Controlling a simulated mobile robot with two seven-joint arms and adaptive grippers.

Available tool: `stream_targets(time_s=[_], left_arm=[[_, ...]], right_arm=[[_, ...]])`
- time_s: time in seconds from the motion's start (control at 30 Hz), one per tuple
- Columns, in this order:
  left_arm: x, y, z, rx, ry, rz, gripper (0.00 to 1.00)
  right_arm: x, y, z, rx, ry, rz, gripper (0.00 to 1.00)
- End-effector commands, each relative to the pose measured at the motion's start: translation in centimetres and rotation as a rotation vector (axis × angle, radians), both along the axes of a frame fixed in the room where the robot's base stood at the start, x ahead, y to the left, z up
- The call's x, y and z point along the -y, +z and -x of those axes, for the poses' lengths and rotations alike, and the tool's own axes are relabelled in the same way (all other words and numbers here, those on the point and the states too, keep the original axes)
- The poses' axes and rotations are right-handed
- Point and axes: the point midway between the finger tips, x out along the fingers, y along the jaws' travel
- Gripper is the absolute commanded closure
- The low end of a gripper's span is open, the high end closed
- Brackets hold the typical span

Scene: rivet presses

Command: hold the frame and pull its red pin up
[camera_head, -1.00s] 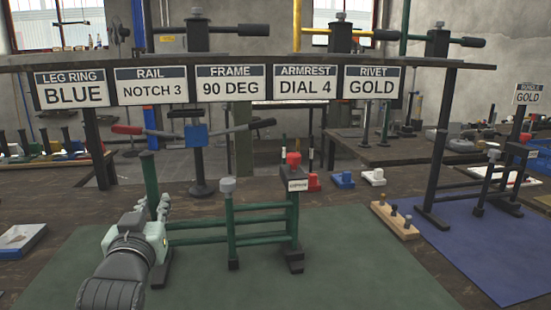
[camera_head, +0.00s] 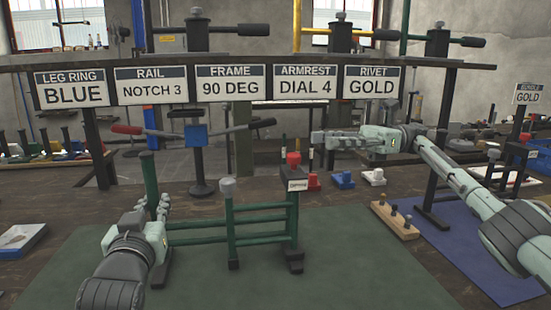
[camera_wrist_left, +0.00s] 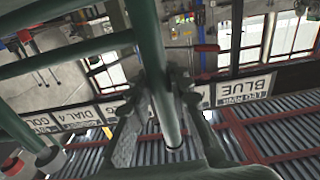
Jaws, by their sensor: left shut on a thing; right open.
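The green frame (camera_head: 229,222) stands upright on the green mat (camera_head: 350,255), with several rails between its posts. Its red pin (camera_head: 293,158) sits in the dark labelled block (camera_head: 297,185) atop the right post. My left gripper (camera_head: 160,208) is shut on the left part of the frame; the left wrist view shows its fingers around a green post (camera_wrist_left: 167,105). My right gripper (camera_head: 318,140) is open and empty, pointing left, a little right of and above the red pin. How far apart they are in depth I cannot tell.
Signs hang on a dark beam (camera_head: 270,63) behind. A wooden block with pegs (camera_head: 397,220) and a blue mat (camera_head: 480,250) lie to the right. Small red, blue and white blocks (camera_head: 343,180) stand behind the frame. The green mat's front is clear.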

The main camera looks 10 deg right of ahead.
Motion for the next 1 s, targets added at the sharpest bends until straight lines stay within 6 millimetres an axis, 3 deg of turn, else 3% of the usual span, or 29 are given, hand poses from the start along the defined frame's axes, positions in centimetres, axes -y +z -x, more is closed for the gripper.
stream_targets(time_s=[0.1,0.33,0.7,1.0], left_arm=[[0.0,0.2,0.0,0.005,-0.001,0.003,1.00],[0.0,0.2,0.0,0.005,-0.001,0.003,1.00],[0.0,0.2,0.0,0.005,-0.001,0.003,1.00],[0.0,0.2,0.0,0.005,-0.001,0.003,1.00]], right_arm=[[-0.7,-1.2,1.0,0.068,0.062,0.047,0.58],[-2.4,-1.7,1.8,0.093,0.085,0.061,0.58],[-9.3,-1.7,3.7,0.090,0.083,0.058,0.58],[-12.2,-1.6,4.4,0.089,0.080,0.056,0.58]])
